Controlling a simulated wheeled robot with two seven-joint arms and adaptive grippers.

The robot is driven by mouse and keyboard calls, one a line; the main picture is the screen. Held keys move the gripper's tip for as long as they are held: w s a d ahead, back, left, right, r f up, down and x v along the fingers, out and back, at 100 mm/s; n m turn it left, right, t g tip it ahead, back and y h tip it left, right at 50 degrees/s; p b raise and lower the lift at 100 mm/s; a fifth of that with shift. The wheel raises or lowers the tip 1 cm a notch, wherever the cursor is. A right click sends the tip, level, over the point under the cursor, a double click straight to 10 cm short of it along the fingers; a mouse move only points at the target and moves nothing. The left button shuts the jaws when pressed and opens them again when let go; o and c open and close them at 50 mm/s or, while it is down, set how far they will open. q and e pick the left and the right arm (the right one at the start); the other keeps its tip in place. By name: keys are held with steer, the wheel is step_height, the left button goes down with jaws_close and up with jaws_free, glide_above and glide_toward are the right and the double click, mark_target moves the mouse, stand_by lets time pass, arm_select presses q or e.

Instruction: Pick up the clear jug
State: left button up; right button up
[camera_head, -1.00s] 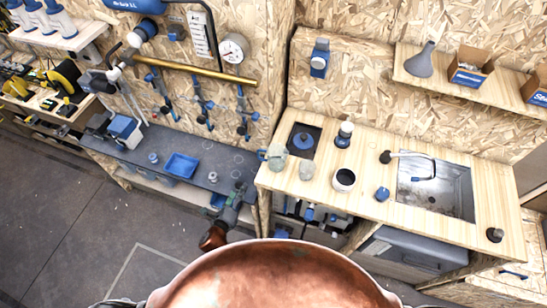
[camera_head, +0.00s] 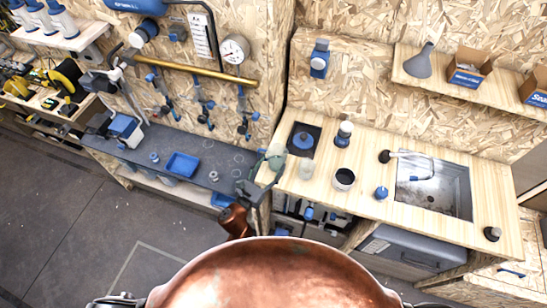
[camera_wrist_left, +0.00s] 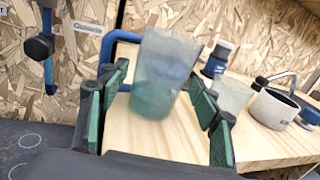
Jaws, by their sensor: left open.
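The clear jug (camera_head: 277,157) stands upright near the left end of the wooden counter (camera_head: 365,205). It looks translucent and greenish, with a blue handle on its left side in the left wrist view (camera_wrist_left: 165,75). My left gripper (camera_head: 262,170) is at the counter's left end, close in front of the jug, partly overlapping it. In the left wrist view its green-padded fingers (camera_wrist_left: 157,98) are spread open, with the jug framed between them. I cannot tell whether either finger touches it. My right gripper is not in view.
A smaller clear cup (camera_head: 306,169) stands right of the jug. A white pot with a dark inside (camera_head: 344,179), a blue-based bottle (camera_head: 343,134) and a sink (camera_head: 437,185) are further right. A grey bench (camera_head: 220,160) with a blue tray (camera_head: 183,164) lies left.

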mark_target(272, 163)
arm_select(q)
steer(key=x, duration=0.3)
steer(key=shift+w+d, duration=0.25)
steer(key=shift+c, duration=0.7)
steer(key=c, duration=0.8)
steer(key=shift+c, duration=0.5)
steer(key=shift+r, duration=0.2)
